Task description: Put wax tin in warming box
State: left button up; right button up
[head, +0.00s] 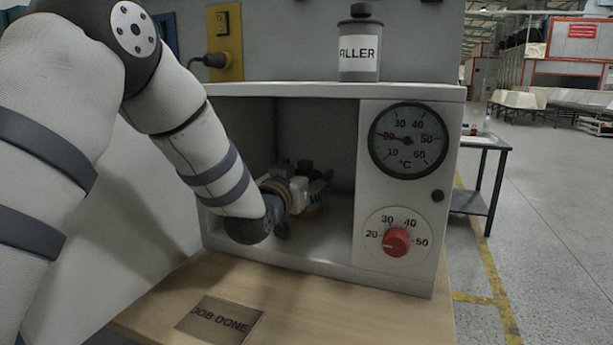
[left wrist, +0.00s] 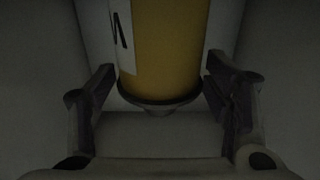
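The wax tin (head: 317,200) is inside the warming box (head: 310,262), low in its open compartment. It shows yellow, with a white label and dark lettering, and is partly hidden by my left gripper (head: 298,192). The left wrist view shows the yellow tin (left wrist: 165,50) close up, with its rounded end towards the camera. My left gripper (left wrist: 160,85) has its fingers spread, one on each side of the tin. A narrow gap shows beside the near rim; contact at the fingertips is too dark to judge. My right gripper is not in view.
A filler canister (head: 359,55) stands on the box top. The box's right panel carries a temperature dial (head: 408,141) and a red knob (head: 396,242). A "JOB DONE" plate (head: 219,320) lies on the wooden bench in front. A side table (head: 484,143) stands at the right.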

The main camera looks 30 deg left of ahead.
pick_arm(q)
jog(key=shift+s+r, duration=0.1)
jog(key=p+v, duration=0.1)
jog(key=v, duration=1)
jog(key=shift+s, duration=0.5)
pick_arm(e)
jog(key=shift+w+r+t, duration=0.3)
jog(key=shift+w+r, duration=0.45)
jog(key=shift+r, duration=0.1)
